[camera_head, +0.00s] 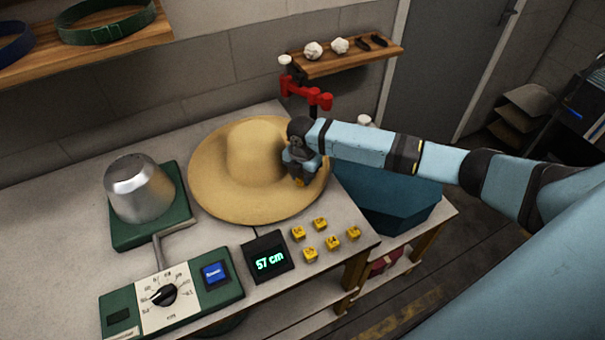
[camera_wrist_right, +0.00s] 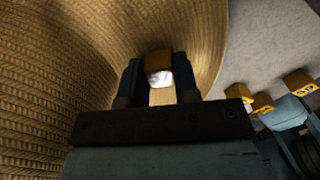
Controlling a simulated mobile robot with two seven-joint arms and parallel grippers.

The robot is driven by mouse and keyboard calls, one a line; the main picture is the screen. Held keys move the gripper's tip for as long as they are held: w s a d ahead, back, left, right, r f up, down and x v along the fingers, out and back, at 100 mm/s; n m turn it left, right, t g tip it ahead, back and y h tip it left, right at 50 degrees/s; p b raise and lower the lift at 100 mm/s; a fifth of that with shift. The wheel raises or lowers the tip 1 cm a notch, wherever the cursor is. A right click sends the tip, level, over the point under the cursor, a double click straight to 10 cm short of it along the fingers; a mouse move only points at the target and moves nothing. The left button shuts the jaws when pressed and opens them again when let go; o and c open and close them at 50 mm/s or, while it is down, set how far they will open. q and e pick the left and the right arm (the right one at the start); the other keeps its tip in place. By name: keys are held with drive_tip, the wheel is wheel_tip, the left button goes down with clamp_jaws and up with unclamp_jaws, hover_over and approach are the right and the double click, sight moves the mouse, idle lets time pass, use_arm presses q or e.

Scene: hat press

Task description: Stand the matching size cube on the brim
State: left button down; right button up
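A straw hat (camera_head: 255,150) with a wide brim lies on the table, crown up. My right gripper (camera_head: 299,177) is over the right side of the brim. It appears shut on a yellow cube (camera_head: 299,182), which shows between the fingertips in the right wrist view (camera_wrist_right: 158,60). Several other yellow size cubes (camera_head: 332,243) stand on the table at front right; some show in the wrist view (camera_wrist_right: 298,82). A black display (camera_head: 268,257) reads 57 cm. My left gripper is not in view.
A metal hat block (camera_head: 138,188) on a green base stands left of the hat. A green control box (camera_head: 170,298) with dial and blue button is in front. A red clamp-like stand (camera_head: 305,92) is behind the hat. A dark blue bin (camera_head: 385,195) is beyond the table's right edge.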

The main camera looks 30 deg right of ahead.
drive_tip(key=o, duration=0.5)
wheel_tip(320, 180, up, 14)
drive_tip(key=shift+f+b, duration=0.1)
drive_tip(key=shift+b, duration=0.4)
